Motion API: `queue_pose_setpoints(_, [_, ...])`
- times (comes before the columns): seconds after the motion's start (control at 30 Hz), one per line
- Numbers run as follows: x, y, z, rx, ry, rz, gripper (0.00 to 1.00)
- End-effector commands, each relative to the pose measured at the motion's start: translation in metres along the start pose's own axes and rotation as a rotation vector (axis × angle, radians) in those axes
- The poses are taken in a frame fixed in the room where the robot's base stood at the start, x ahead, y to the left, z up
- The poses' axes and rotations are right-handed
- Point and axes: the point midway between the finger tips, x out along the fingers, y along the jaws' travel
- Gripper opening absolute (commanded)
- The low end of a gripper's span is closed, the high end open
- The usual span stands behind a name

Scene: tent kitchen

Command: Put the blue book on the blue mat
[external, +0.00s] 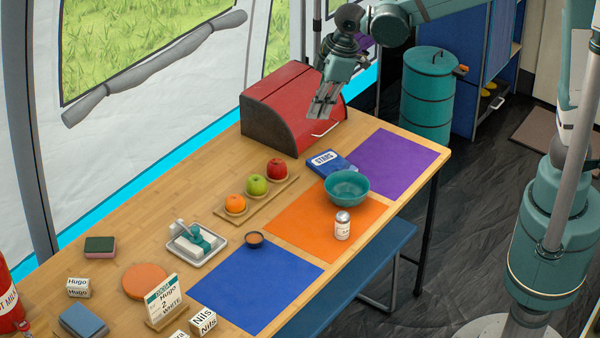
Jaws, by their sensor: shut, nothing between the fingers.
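The blue book (341,168), with a white label that seems to read "STARS", lies flat near the back corner of the orange mat, next to the purple mat. The blue mat (257,293) lies flat at the front of the table. My gripper (322,112) is shut and empty, pointing down. It appears in front of the red bread box, above and behind the book in the picture. Its exact height is hard to tell.
A teal bowl (347,188) stands close to the book, with a white jar (342,228) on the orange mat (290,228). The red bread box (262,122) stands behind. A fruit board (222,212) lies left. A slate-blue block (84,321) lies front left. Most of the blue mat is clear.

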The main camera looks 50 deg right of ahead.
Motion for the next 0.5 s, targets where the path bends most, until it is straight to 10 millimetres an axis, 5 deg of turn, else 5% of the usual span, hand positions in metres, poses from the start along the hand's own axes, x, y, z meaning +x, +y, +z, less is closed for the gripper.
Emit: queue_pose_setpoints(0.5, [-0.059, 0.042, 0.108, 0.221, 0.070, 0.067, 0.00])
